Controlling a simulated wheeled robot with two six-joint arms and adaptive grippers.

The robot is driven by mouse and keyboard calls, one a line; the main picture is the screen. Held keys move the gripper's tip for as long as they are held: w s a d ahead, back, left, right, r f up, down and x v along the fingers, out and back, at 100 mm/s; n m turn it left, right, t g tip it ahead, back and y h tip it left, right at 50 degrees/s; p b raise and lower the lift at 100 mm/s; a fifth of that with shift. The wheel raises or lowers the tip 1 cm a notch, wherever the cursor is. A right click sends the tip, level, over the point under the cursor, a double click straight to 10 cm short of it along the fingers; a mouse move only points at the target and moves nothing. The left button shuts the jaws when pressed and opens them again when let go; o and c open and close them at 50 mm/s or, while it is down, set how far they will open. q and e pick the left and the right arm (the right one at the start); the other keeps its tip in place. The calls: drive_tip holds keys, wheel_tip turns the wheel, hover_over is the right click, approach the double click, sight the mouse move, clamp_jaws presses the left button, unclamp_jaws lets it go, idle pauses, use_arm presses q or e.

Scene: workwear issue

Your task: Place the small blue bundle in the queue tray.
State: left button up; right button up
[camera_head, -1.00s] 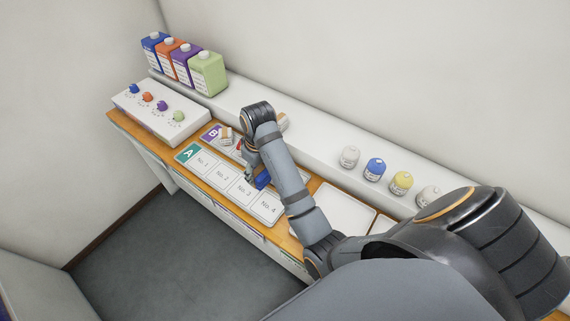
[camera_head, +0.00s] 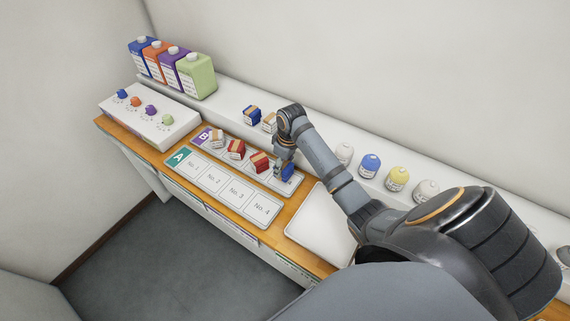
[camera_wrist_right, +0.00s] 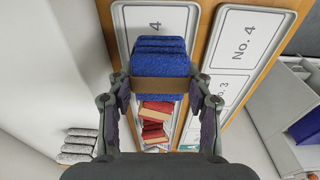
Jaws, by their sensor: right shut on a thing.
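My right gripper (camera_head: 283,166) is shut on a blue bundle (camera_head: 287,172) with a brown band. In the right wrist view the fingers (camera_wrist_right: 160,106) grip the blue bundle (camera_wrist_right: 160,68) from both sides. It is at the No. 4 end of the tray marked B (camera_head: 197,141); I cannot tell if it touches the tray. Tray B also holds a white bundle (camera_head: 217,138) and two red bundles (camera_head: 236,149). Tray A (camera_head: 215,181) in front is empty. No label reads "queue". Another blue bundle (camera_head: 251,114) sits on the back ledge. My left gripper is not in view.
A tan-banded pale bundle (camera_head: 269,122) is on the ledge, partly behind my arm. A blank white tray (camera_head: 318,228) lies right of tray A. A knob box (camera_head: 150,117) is at left.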

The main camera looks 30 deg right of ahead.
sight(285, 169)
drive_tip(key=shift+w+d+f, duration=0.1)
drive_tip(key=shift+d+f, duration=0.25)
wheel_tip(285, 169, down, 2)
drive_tip(key=shift+f+p, duration=0.25)
drive_tip(key=shift+p, duration=0.5)
drive_tip(key=shift+f, duration=0.35)
drive_tip(key=o, duration=1.2)
drive_tip(key=shift+f, duration=0.1)
drive_tip(key=shift+c, duration=0.2)
drive_tip(key=r+b, duration=0.1)
drive_tip(key=r, duration=0.3)
drive_tip(key=s+r, duration=0.1)
drive_tip(key=r, duration=0.3)
drive_tip(key=r+b, duration=0.1)
drive_tip(key=r, duration=0.3)
drive_tip(key=shift+s+d+r+b, duration=0.1)
drive_tip(key=shift+s+d+b, duration=0.05)
drive_tip(key=shift+d+b, duration=0.15)
